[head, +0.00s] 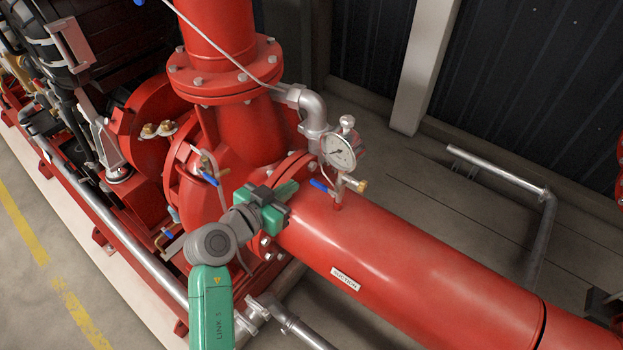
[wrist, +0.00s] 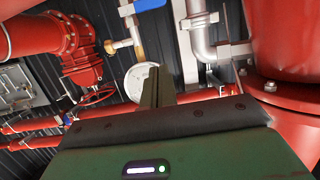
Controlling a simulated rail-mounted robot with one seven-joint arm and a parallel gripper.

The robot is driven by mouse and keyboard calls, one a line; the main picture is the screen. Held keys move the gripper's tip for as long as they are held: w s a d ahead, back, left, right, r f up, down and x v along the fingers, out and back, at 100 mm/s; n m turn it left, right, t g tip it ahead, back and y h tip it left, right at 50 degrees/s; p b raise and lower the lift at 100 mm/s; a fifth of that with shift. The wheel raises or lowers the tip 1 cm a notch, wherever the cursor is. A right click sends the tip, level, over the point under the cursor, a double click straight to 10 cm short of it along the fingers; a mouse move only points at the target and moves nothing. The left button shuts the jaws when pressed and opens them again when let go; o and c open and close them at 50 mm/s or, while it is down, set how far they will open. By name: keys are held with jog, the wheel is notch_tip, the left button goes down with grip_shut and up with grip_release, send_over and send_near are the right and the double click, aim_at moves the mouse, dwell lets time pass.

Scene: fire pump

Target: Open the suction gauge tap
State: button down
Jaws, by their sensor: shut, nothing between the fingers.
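The suction gauge tap is a small valve with a blue lever (head: 319,185) and a brass end (head: 360,186). It stands on a short stub on top of the red suction pipe (head: 400,240), below the round white pressure gauge (head: 340,152). In the wrist view the blue lever (wrist: 148,5) is at the top edge, and the gauge (wrist: 138,76) is partly hidden behind my fingers. My gripper (head: 294,186) is shut and empty, just left of the blue lever with a small gap in the picture. Its fingers (wrist: 157,88) point towards the gauge area.
A grey elbow pipe (head: 313,115) rises behind the gauge. The red pump casing (head: 245,140) and bolted flanges are close to the left of my gripper. Another blue lever (head: 210,178) hangs on the casing.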

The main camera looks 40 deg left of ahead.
jog(key=shift+s+a+f, duration=0.2)
jog(key=shift+a+f, duration=0.1)
jog(key=shift+f, duration=0.15)
jog(key=shift+w, duration=0.1)
jog(key=b, duration=0.2)
send_over(324, 188)
jog(key=s+a, duration=0.2)
notch_tip(324, 188, down, 2)
jog(key=f, duration=0.4)
jog(key=shift+a+f+b, duration=0.2)
jog(key=shift+b, duration=0.15)
jog(key=shift+a+f+n+b, duration=0.15)
jog(key=shift+f+n+b, duration=0.05)
jog(key=shift+n+b, duration=0.25)
